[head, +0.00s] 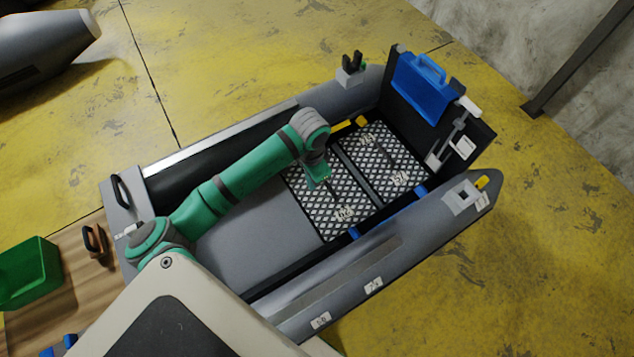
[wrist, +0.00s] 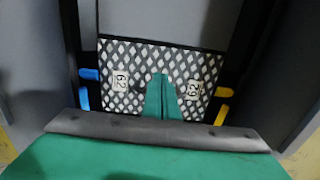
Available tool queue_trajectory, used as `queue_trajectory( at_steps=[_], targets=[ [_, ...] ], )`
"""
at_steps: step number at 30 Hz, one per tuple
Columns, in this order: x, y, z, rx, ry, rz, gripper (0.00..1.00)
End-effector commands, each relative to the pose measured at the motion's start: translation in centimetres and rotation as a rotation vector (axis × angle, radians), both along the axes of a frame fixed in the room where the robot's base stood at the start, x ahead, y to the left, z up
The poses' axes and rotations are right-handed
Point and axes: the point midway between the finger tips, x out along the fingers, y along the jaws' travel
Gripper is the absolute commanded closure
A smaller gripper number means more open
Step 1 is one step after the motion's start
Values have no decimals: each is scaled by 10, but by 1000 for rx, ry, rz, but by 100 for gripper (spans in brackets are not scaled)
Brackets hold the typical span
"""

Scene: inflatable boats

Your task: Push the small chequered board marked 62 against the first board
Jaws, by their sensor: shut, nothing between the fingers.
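The small chequered board marked 62 (head: 322,216) lies flat in the boat, on the side nearer my arm's base. In the wrist view the board (wrist: 140,65) shows a 62 label on either side. The first board (head: 392,157), also chequered, with labels that look like 61, lies beyond it toward the boat's dark end panel. A dark strip separates the two in the head view. My gripper (head: 327,188) points down over the 62 board; its green fingers (wrist: 162,78) are shut and empty. I cannot tell whether the tips touch the board.
Grey boat tubes (head: 350,262) flank the boards, with blue (head: 353,233) and yellow (head: 361,121) pieces along the sides. The dark end panel (head: 470,132) carries a blue part (head: 420,88). Bare grey floor (head: 250,228) lies beside the 62 board. A green box (head: 30,272) stands at far left.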

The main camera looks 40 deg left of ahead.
Motion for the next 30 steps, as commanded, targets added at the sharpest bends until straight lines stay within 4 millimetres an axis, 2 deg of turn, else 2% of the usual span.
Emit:
queue_trajectory(
  at_steps=[14, 21, 30],
  targets=[
    [-1, 0, -87, -1, 0, 2, 100],
    [26, -11, -88, 1, -2, -1, 100],
    [37, -15, -88, 1, -1, 1, 100]
  ],
)
